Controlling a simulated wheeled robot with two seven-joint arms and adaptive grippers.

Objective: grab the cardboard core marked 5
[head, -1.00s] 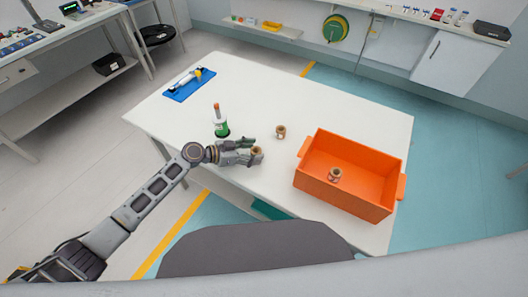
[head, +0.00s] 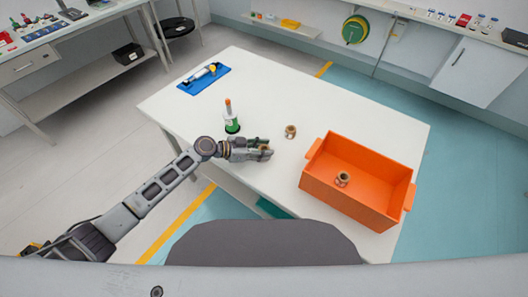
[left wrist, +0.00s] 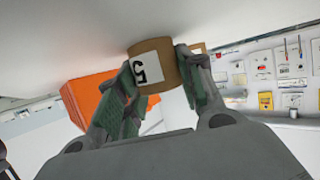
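The cardboard core marked 5 (left wrist: 165,68) is a short brown tube with a white label, seen upside down in the left wrist view. In the head view this core (head: 264,148) is at the tabletop near the table's front-left side. My left gripper (head: 265,150) has a finger on each side of it, and I see no gap between fingers and core in the left wrist view (left wrist: 157,75). A second core (head: 290,131) stands on the table behind it. A third core (head: 342,179) is in the orange bin (head: 345,200). My right gripper is not in view.
A green-based post with an orange tip (head: 231,117) stands close behind my left gripper. A blue tray (head: 204,79) with a tool lies at the table's far left. The white table (head: 330,95) is clear toward the back.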

